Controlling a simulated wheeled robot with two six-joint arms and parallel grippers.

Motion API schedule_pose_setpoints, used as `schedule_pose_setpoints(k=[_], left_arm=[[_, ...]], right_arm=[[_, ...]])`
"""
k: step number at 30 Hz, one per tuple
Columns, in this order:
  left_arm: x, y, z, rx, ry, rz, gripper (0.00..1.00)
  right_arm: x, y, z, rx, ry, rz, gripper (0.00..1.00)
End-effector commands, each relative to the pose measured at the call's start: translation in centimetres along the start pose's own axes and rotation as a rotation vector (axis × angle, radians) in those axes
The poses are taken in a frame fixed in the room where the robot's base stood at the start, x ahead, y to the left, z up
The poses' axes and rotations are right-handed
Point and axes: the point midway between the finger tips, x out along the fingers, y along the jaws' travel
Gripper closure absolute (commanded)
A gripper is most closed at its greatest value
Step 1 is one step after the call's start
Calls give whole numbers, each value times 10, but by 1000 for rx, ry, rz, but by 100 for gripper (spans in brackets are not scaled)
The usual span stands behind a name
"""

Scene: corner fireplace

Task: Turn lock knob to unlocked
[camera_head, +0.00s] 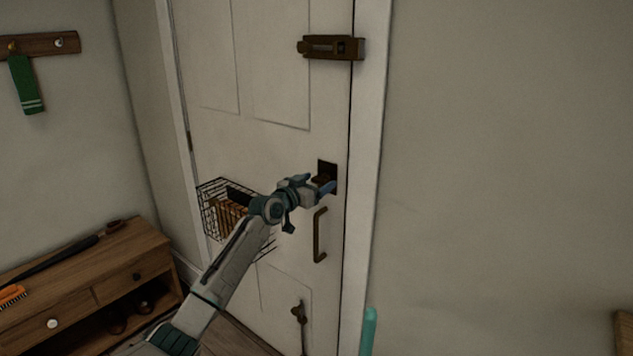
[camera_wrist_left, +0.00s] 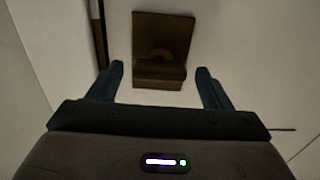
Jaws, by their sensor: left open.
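The lock is a dark brown square plate (camera_head: 327,169) on the white door, above the pull handle. In the left wrist view the lock plate (camera_wrist_left: 178,28) shows a rounded raised part, likely the knob (camera_wrist_left: 158,54), with a block-like ledge below it. Which way the knob is turned is hard to tell. My left gripper (camera_head: 319,184) is at the lower part of the lock in the head view. In the wrist view its two blue fingers (camera_wrist_left: 160,70) are spread apart, one to each side of the plate's lower edge, with nothing held between them. My right gripper is not in view.
A brown latch (camera_head: 331,47) is higher on the door. A curved pull handle (camera_head: 319,236) is just below the lock. A wire basket (camera_head: 209,205) hangs left of my arm. A wooden cabinet (camera_head: 130,246) stands at left. A teal rod-like thing (camera_head: 369,332) rises at the bottom.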

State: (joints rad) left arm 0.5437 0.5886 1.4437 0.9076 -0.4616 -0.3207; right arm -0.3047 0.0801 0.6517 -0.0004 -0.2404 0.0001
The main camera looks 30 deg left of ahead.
Motion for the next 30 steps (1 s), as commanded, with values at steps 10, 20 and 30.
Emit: schedule_pose_setpoints(k=[10, 20, 30], left_arm=[[3, 0, 0, 0, 0, 0, 31], [3, 0, 0, -2, 0, 0, 72], [3, 0, 0, -101, -1, 0, 72]], right_arm=[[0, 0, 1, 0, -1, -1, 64], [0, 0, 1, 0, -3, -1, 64], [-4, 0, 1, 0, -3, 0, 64]])
